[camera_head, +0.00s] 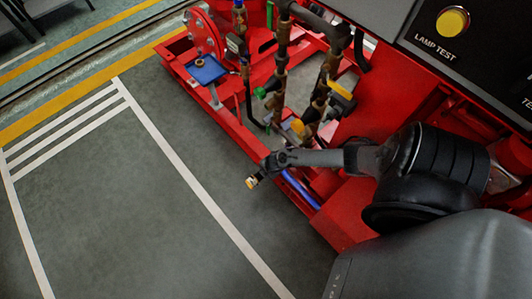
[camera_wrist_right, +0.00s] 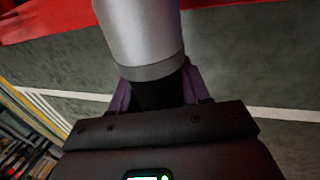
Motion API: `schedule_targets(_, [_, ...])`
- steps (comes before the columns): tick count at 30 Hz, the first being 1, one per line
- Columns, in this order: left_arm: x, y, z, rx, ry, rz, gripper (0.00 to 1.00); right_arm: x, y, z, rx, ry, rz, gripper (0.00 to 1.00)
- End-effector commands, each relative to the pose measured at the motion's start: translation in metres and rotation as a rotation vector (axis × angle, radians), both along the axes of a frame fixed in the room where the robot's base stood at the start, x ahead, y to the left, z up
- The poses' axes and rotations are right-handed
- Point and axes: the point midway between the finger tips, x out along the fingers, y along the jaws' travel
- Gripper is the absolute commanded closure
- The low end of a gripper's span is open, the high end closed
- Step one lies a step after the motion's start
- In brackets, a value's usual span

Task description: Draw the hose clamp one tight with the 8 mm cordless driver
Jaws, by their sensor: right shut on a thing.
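In the right wrist view, my right gripper (camera_wrist_right: 158,92) is shut on a thick grey cylinder with a dark collar, which looks like the body of the cordless driver (camera_wrist_right: 140,38). The cylinder reaches out of the top of that view, so its tip and socket are hidden. In the head view, my right arm reaches in from the right, and its far end (camera_head: 264,170) is over the near edge of the red pumpset frame. The driver cannot be made out clearly there. My left gripper is not in view. I cannot pick out hose clamp one with certainty.
Upright pipes with brass fittings (camera_head: 281,85) and a yellow-handled valve (camera_head: 341,90) stand beyond my right arm. A blue tray (camera_head: 208,70) is on the red frame (camera_head: 228,108). A lamp test panel (camera_head: 475,45) is at upper right. The green floor (camera_head: 120,200) is clear.

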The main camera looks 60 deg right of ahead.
Motion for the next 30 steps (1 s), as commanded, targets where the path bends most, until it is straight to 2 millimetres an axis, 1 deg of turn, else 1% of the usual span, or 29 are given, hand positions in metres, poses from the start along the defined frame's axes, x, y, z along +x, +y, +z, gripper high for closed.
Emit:
schedule_targets(12, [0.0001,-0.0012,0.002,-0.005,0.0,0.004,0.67,-0.002,-0.0079,0.001,-0.001,-0.002,0.0,1.0])
schedule_targets(30, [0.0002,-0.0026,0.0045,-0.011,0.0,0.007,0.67,-0.0007,-0.005,0.0014,-0.001,-0.003,-0.001,1.0])
